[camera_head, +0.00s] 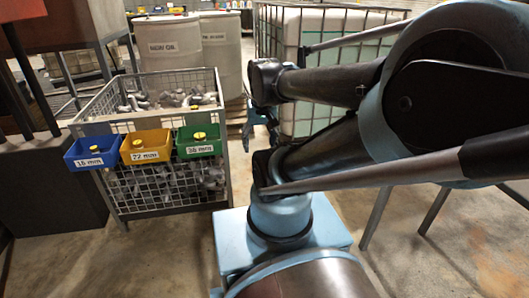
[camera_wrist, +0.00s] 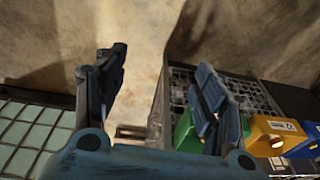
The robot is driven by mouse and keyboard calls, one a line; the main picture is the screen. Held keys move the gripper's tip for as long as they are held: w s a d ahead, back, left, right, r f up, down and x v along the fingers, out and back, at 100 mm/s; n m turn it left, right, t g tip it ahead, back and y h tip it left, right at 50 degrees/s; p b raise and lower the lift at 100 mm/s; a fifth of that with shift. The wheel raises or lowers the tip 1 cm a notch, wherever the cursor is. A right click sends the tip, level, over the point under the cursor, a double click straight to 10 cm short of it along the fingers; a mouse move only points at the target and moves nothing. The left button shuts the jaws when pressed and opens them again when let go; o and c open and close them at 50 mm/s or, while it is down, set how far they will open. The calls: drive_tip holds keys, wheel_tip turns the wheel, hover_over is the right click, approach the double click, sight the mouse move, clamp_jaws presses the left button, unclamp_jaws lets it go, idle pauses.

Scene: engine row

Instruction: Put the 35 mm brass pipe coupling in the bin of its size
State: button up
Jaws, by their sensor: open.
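Three small bins hang on the front of a wire cage: a blue bin (camera_head: 83,161) labelled 15 mm, a yellow bin (camera_head: 133,157) labelled 22 mm, and a green bin (camera_head: 189,152) whose label seems to read 35 mm. A small yellow piece shows at each bin; I cannot tell its size or whether one is the task's coupling. My gripper (camera_wrist: 162,70) is open, with nothing visible between its fingers. In the wrist view its right finger partly covers the green bin (camera_wrist: 185,131); the yellow bin (camera_wrist: 261,134) is right of it. In the head view my arm mostly hides the gripper.
The wire cage (camera_head: 114,99) holds many grey metal parts. Pale drums (camera_head: 170,62) stand behind it. A caged white tank (camera_head: 303,118) stands right of the cage, behind my arm. A dark block (camera_head: 45,180) stands at left. Bare floor (camera_head: 150,262) lies in front.

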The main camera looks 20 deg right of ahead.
drive_tip(key=s+f, duration=0.1)
drive_tip(key=s+d+f+n, duration=0.1)
drive_tip(key=shift+s+d+f, duration=0.1)
drive_tip(key=shift+s+f, duration=0.15)
drive_tip(key=shift+s, duration=0.1)
drive_tip(key=shift+w+f, duration=0.2)
drive_tip(key=shift+w, duration=0.25)
idle(0.7)
